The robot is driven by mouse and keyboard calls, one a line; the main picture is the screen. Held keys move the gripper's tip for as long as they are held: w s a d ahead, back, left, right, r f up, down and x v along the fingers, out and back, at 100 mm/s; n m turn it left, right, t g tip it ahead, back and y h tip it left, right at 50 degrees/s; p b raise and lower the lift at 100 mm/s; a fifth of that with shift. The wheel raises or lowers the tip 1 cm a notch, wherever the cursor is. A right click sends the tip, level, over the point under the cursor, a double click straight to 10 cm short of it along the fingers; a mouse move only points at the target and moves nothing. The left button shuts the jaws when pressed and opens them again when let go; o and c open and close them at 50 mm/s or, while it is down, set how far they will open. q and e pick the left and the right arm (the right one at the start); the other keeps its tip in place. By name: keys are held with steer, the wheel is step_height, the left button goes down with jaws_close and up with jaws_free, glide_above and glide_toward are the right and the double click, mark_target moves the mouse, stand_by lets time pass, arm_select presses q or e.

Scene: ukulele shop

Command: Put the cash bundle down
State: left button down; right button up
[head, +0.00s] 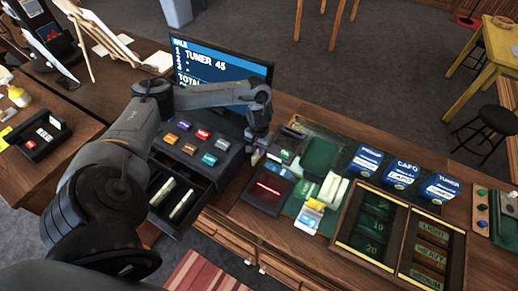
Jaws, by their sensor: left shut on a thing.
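My left arm reaches in from the left, and its left gripper (257,150) points down just right of the cash register. It is shut on a small pale thing at its fingertips, likely the cash bundle (255,158), mostly hidden by the fingers. The open cash drawer (205,190) is below and left of the gripper. Two pale bundles (181,204) lie in its compartments. The dark register top with several coloured keys (203,134) sits behind the drawer. My right gripper is not in view.
A register screen (215,65) stands behind the arm.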

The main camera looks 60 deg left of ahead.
arm_select(q)
steer(key=shift+f, duration=0.1)
steer(key=c, duration=1.4)
jaws_free()
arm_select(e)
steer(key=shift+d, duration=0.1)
arm_select(q)
steer(key=shift+r, duration=0.7)
step_height(320, 180, up, 5)
steer(key=shift+f+p, duration=0.15)
steer(key=shift+p, duration=0.3)
arm_select(e)
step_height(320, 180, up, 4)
steer(key=p, duration=0.3)
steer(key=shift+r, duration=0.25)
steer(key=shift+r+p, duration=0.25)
steer(key=shift+p, duration=0.25)
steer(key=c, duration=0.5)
arm_select(q)
step_height(320, 180, up, 6)
steer(key=shift+r, duration=0.1)
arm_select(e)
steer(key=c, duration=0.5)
